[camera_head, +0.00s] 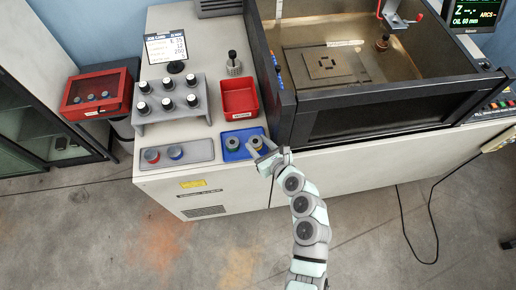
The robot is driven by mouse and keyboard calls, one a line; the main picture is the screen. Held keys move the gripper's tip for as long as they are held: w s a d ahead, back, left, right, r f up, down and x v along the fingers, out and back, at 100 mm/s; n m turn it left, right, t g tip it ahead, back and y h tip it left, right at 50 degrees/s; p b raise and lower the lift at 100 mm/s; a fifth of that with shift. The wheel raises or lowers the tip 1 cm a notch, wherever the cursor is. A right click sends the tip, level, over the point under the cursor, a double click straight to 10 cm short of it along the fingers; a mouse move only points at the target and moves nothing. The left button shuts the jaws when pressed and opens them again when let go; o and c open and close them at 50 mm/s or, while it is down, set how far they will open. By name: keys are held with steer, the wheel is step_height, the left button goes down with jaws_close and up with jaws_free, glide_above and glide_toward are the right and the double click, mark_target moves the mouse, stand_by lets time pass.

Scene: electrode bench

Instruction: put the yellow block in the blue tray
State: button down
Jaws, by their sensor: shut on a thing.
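The blue tray (223,155) sits near the front edge of the bench, below the red tray. A dark round piece with a green tint (232,144) sits in its left part. My gripper (258,145) is over the tray's right part, with its fingers around a small round piece with a yellowish-brown tint (256,141), which I take for the yellow block. My gripper is shut on it. The fingers partly hide it, and I cannot tell whether it touches the tray floor.
A grey tray (199,151) with a red-ringed and a blue-ringed piece lies to the left. Behind are a rack (151,126) of black-topped holders and an empty red tray (238,93). The machine tank's dark wall (286,100) rises close to the right.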

mark_target(258, 149)
steer(key=shift+f, duration=1.4)
steer(key=shift+f, duration=0.15)
steer(key=c, duration=1)
jaws_free()
